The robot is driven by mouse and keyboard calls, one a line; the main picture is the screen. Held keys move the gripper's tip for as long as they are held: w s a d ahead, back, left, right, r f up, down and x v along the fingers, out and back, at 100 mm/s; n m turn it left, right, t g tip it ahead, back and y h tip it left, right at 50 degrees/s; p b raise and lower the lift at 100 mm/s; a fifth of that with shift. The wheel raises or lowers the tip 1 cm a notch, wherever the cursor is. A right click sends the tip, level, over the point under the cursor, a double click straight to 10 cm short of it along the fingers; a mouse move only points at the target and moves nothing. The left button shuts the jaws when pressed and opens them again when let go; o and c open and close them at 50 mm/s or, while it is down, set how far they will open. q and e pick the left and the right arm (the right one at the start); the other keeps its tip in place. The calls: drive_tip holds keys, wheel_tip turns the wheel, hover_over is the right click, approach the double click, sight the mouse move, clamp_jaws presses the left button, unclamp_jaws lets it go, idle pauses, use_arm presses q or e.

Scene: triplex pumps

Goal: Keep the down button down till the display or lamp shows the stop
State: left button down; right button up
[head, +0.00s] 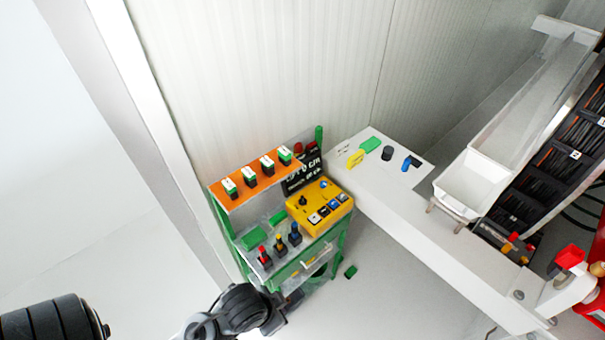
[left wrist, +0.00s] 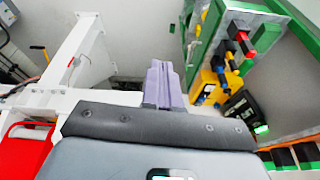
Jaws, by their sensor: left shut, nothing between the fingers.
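A yellow control box (head: 330,216) with a black knob and several small white, dark and blue buttons sits on the green cart; it also shows in the left wrist view (left wrist: 209,86). I cannot read which button is down. A black panel with white lettering (head: 292,186) stands behind the box; its text is too small to read, and it also shows in the left wrist view (left wrist: 240,108). My left gripper (left wrist: 164,66) is shut and empty, apart from the box, which lies to its right in the wrist view. In the head view its fingers are hidden. My right gripper is not visible.
The green cart (head: 285,272) carries an orange shelf (head: 221,200) with several green-black switches, and red, yellow and blue handles below. A white bench (head: 375,190) with small loose items adjoins it. A white trough (head: 470,187) stands right. The floor beside the cart is mostly clear.

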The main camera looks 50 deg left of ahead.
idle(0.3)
use_arm(q)
drive_tip(key=w+a+f+n+t+y+b, duration=0.15)
drive_tip(key=w+a+f+n, duration=0.25)
drive_tip(key=w+a+n, duration=0.75)
drive_tip(key=w+a+f+n+t+y+b, duration=0.15)
drive_tip(key=w+a+f+n, duration=0.4)
drive_tip(key=w, duration=0.95)
drive_tip(key=w+a+n+t+h+b, duration=0.1)
drive_tip(key=w+a+n, duration=0.3)
drive_tip(key=w+n, duration=0.8)
drive_tip(key=shift+w+f+n+t+h, duration=0.15)
drive_tip(key=shift+w+n+t+h, duration=0.15)
drive_tip(key=shift+w+t+h, duration=0.7)
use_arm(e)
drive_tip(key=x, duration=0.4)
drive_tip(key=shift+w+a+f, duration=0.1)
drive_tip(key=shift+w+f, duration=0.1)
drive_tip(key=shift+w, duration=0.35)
use_arm(q)
drive_tip(key=shift+w+a+f+y, duration=0.1)
drive_tip(key=shift+w+y, duration=0.1)
drive_tip(key=shift+y, duration=0.1)
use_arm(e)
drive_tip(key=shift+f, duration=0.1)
